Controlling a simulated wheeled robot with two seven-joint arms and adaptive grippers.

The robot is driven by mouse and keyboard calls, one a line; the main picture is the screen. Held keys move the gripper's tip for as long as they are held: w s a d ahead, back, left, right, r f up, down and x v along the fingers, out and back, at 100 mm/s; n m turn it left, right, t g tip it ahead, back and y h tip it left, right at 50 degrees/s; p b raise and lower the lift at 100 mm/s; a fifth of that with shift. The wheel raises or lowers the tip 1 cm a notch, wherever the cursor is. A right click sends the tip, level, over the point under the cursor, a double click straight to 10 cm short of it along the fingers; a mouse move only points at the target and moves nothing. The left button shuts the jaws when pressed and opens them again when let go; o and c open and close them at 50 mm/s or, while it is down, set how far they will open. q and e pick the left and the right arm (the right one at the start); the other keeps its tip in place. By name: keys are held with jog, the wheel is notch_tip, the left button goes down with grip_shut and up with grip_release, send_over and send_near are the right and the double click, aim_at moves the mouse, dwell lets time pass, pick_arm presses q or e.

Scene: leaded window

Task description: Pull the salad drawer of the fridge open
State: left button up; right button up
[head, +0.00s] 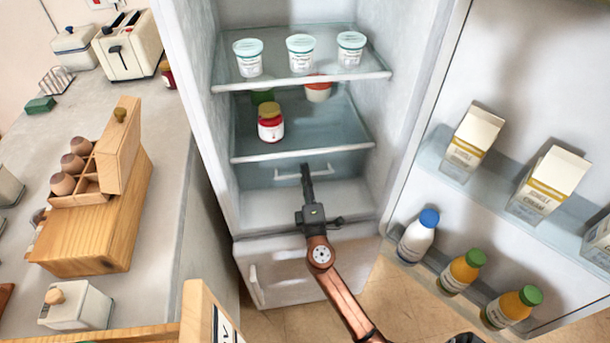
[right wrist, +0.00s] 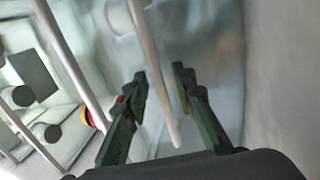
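The salad drawer (head: 255,176) sits low in the open fridge, below the lower glass shelf. Its front is pale blue-green, with a white bar handle (head: 345,174) across it, and it looks closed. My right gripper (head: 306,168) reaches in from the front and its tip is at the middle of the handle. In the right wrist view the two dark green fingers (right wrist: 160,76) are apart, with the pale handle bar (right wrist: 166,105) running between them. I see gaps beside the bar, so the fingers do not look closed on it. My left gripper is not in view.
White tubs stand on the upper shelf (head: 300,84). The open door (head: 480,205) at right holds bottles and cartons. A counter (head: 165,190) is at left; floor lies in front.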

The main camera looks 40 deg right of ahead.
grip_shut()
jog(key=shift+f, duration=0.1)
dwell(0.5)
